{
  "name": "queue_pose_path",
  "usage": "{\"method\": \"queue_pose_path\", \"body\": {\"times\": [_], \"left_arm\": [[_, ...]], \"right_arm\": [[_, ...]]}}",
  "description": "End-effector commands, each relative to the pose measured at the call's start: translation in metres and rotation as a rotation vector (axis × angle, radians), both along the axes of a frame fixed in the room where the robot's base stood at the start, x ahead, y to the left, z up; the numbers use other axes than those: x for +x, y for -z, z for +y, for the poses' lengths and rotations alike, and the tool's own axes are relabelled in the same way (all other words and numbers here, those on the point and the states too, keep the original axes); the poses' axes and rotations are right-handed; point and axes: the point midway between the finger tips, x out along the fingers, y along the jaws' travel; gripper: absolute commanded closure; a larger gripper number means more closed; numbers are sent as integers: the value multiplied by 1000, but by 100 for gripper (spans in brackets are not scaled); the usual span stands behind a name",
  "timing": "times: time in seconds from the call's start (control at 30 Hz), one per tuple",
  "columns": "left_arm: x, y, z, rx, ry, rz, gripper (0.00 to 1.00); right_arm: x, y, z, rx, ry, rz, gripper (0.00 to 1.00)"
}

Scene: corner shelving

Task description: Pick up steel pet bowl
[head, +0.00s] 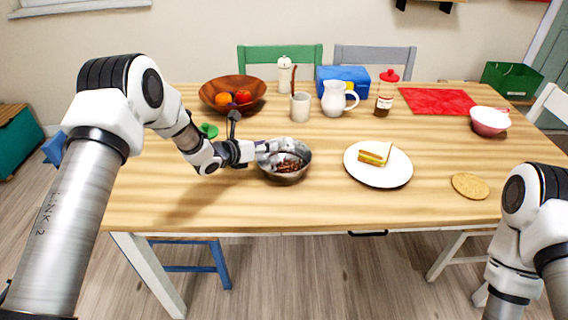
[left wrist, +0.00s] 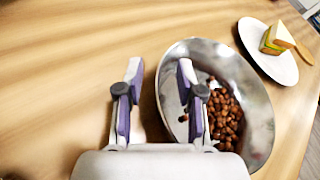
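The steel pet bowl (head: 285,178) stands upright on the wooden table, near its front edge, with brown kibble (head: 289,166) in it. My left gripper (head: 277,147) reaches in from the left at the bowl's left rim. In the left wrist view, the left gripper's two fingers (left wrist: 160,75) are spread apart. One finger is outside the bowl (left wrist: 225,65) and the other is over its inside, with the rim between them. Neither finger clearly presses the rim. My right arm shows at the lower right of the head view, but its gripper is out of the picture.
A white plate (head: 378,180) with a sandwich (head: 376,157) stands right of the bowl. A beige cup (head: 300,106), a white pitcher (head: 335,100) and a wooden fruit bowl (head: 213,98) stand behind. A cork coaster (head: 470,186) lies at the right. The table front-left is clear.

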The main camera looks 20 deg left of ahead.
Motion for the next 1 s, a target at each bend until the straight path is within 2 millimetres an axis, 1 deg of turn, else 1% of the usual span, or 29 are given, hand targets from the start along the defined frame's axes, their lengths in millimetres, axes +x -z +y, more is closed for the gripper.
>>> {"method": "queue_pose_path", "body": {"times": [0.1, 0.17, 0.2, 0.23, 0.6, 0.7, 0.87, 1.0], "left_arm": [[0, 0, 0, 0, 0, 0, 62], [0, 0, 0, 0, 0, 0, 84], [0, 0, 0, 0, 0, 0, 98], [0, 0, 0, 0, 0, 0, 100], [0, -1, 1, 0, -1, 0, 100], [0, -3, 1, 0, -1, 0, 100], [0, -16, 1, 1, 0, -2, 100], [0, -36, 1, 0, -1, -3, 100]], "right_arm": [[0, 0, 0, 0, 0, 0, 60], [0, 0, 0, 0, 0, 0, 60], [0, 0, 0, 0, 0, 0, 60], [0, 0, 0, 0, 0, 0, 60], [0, 0, 0, 0, 0, 0, 60], [0, 0, 0, 0, 0, 0, 60], [0, 1, 0, 0, 0, 0, 60], [0, 3, 0, 0, 0, 0, 60]]}}
